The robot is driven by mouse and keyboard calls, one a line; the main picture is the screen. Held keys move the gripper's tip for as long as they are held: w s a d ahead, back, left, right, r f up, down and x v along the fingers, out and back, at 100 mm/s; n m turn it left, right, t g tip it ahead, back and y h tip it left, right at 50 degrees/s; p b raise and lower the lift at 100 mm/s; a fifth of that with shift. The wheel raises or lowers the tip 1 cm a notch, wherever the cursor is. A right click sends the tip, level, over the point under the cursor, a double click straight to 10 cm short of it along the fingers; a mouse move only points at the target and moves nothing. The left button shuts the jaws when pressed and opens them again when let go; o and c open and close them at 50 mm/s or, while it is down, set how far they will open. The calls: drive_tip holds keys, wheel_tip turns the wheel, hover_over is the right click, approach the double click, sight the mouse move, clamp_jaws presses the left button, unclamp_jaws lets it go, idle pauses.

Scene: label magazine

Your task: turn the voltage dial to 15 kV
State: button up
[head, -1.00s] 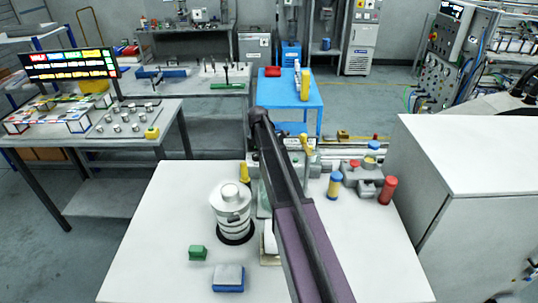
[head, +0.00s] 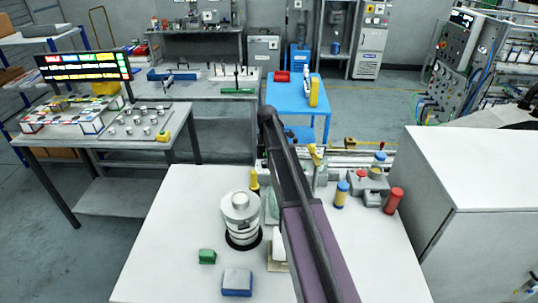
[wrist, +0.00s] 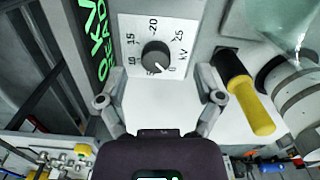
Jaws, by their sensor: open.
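The voltage dial (wrist: 155,57) is a dark round knob on a white scale plate (wrist: 130,24) in the wrist view. The plate carries printed numbers, 15, 20 and 25 among them, and "kV". A light mark on the knob points to the lower side, near what looks like the 0. In the head view my arm hides the dial and gripper.
A yellow-and-black handle (wrist: 250,105) stands right of the dial plate, close to my right finger. A white ringed column (head: 240,222), a green block (head: 207,257) and a blue-and-white block (head: 237,283) are on the white table (head: 165,230). A white cabinet (head: 475,170) stands at right.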

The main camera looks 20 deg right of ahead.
wheel_tip(320, 180, up, 12)
drive_tip(key=p, duration=1.1)
drive_tip(key=shift+f, duration=0.25)
idle(0.5)
drive_tip(key=shift+f, duration=0.1)
idle(0.6)
